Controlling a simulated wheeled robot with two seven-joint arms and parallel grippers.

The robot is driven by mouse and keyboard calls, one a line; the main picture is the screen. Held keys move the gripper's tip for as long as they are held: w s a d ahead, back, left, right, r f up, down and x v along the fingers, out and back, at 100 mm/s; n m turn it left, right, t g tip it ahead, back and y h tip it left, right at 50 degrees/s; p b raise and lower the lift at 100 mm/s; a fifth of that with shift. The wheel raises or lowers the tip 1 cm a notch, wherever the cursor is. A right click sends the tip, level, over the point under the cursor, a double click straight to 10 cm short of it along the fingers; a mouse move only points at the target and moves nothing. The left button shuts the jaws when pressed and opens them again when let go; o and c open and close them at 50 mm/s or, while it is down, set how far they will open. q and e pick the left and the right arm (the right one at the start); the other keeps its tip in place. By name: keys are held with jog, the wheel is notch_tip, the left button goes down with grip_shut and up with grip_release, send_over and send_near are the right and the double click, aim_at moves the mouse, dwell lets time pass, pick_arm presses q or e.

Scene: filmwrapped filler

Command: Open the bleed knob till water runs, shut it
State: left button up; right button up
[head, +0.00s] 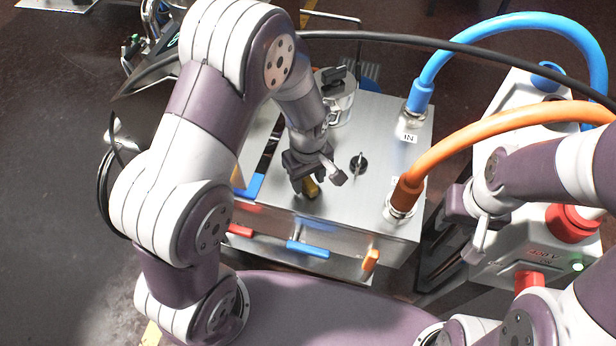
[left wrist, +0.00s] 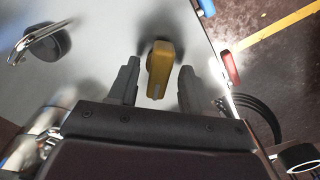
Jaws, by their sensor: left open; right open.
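A yellow knob (head: 309,187), which I take to be the bleed knob, is on top of the metal cabinet (head: 395,130), near its front left. It also shows in the left wrist view (left wrist: 161,68). My left gripper (head: 318,181) is open above it. In the left wrist view its fingers (left wrist: 158,85) stand on either side of the knob's near end, with a visible space on each side. My right gripper (head: 470,222) is open and empty, right of the cabinet by the orange hose. No running water is visible.
A black fitting with a metal lever (head: 358,165) stands right of my left gripper. A blue hose (head: 422,85) and an orange hose (head: 408,190) join the cabinet top. Blue (head: 308,249), red and orange handles line the front. A grey unit (head: 505,125) stands at right.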

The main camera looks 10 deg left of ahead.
pick_arm(q)
grip_shut()
jog(key=m+p, duration=0.2)
jog(key=m, duration=0.1)
jog(key=shift+r+m+p, duration=0.2)
jog(key=shift+m+p, duration=0.1)
jog(key=shift+p, duration=0.1)
jog(key=m+p, duration=0.2)
jog(key=m, duration=0.2)
jog(key=shift+m+p, duration=0.3)
jog(key=shift+p, duration=0.05)
jog(key=m+p, duration=0.2)
jog(key=m, duration=0.2)
jog(key=shift+w, duration=0.1)
jog(key=m+p, duration=0.1)
jog(key=m, duration=0.3)
jog(key=shift+f, duration=0.15)
jog(key=shift+m+p, duration=0.3)
jog(key=shift+m, duration=0.2)
